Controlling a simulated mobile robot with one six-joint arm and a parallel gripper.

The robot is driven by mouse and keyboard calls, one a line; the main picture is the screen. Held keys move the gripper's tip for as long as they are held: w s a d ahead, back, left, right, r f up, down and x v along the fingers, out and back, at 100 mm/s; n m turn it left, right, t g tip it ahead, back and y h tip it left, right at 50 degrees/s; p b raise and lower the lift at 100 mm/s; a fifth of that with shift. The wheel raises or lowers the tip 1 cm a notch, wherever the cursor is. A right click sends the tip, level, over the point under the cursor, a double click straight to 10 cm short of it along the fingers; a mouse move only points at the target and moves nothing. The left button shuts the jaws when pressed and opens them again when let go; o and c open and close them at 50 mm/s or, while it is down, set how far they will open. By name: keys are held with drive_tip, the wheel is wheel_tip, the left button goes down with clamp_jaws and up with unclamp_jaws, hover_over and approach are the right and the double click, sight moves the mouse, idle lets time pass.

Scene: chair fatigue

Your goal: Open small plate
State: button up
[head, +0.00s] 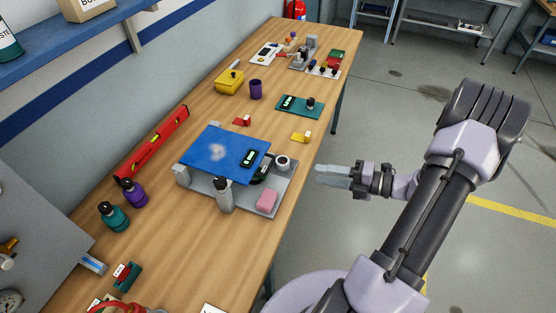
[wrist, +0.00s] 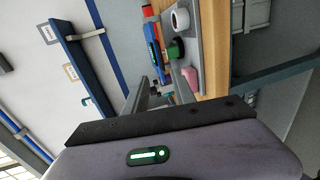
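A blue plate (head: 215,148) with a pale smudge lies tilted over a grey base (head: 262,207) on the workbench. A black device with a green display (head: 249,158) is at the plate's right edge. I cannot tell for certain that this is the small plate. In the wrist view the blue plate (wrist: 153,42) shows edge-on beyond the fingers. My gripper (head: 318,174) is to the right of the base, apart from it, pointing left. Its two fingers stand apart with nothing held between them in the wrist view (wrist: 160,73).
On the base are a white ring-shaped part (head: 283,162), a grey post (head: 224,195) and a pink block (head: 266,200). A red level (head: 152,142) lies behind. A yellow item (head: 301,137) and green board (head: 299,106) lie further along the wooden bench (head: 200,251).

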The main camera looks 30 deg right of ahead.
drive_tip(key=b+x, duration=0.2)
drive_tip(key=x, duration=1.3)
drive_tip(key=shift+c, duration=0.2)
clamp_jaws()
idle(0.5)
